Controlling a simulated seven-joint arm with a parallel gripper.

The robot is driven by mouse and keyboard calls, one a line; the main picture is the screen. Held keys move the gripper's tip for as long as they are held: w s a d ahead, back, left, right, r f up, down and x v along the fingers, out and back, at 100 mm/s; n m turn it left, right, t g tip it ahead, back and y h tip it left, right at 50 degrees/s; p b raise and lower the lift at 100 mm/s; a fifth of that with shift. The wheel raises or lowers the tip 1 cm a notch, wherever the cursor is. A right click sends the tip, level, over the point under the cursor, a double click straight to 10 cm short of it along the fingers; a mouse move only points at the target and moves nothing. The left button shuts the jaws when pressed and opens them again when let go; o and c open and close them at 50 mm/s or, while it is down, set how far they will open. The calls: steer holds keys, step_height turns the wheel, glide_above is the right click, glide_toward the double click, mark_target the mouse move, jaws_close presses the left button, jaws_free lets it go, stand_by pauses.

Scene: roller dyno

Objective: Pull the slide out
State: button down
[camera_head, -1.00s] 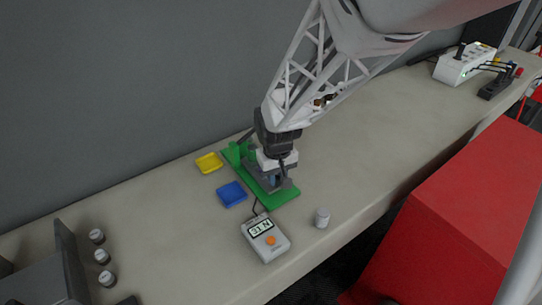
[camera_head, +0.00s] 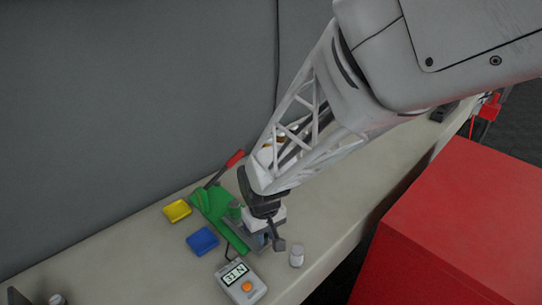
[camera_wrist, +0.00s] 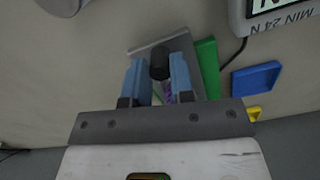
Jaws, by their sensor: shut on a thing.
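My gripper (camera_wrist: 159,72), with blue fingers, is shut on a black knob (camera_wrist: 160,60) on the grey slide (camera_wrist: 184,44). The green base (camera_wrist: 208,60) is beside the slide in the wrist view. In the head view, my gripper (camera_head: 266,238) is at the front end of the green base (camera_head: 212,208). The slide's front part reaches past the base there, and my gripper hides much of it. A red-handled lever (camera_head: 235,158) stands at the base's back end.
A small white-grey cylinder (camera_head: 297,256) stands close to the right. Yellow (camera_head: 177,210) and blue (camera_head: 202,241) trays lie to the left. A red box (camera_head: 450,230) stands beyond the bench edge.

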steer(key=c, duration=1)
jaws_free()
steer(key=shift+s+d, duration=0.1)
steer(key=shift+r, duration=3.85)
steer(key=s+d+r+m+t, duration=0.1)
steer(key=s+d+r+m, duration=0.1)
steer(key=d, duration=0.5)
steer(key=s+d+r+m, duration=0.2)
steer(key=s+d+r, duration=0.3)
steer(key=s+d, duration=0.2)
steer(key=s+d+r+m+t, duration=0.1)
steer(key=s+d+r, duration=0.3)
steer(key=d, duration=0.4)
steer(key=shift+s+r+m+t, duration=0.25)
steer(key=shift+s+m, duration=0.25)
steer(key=shift+m, duration=0.3)
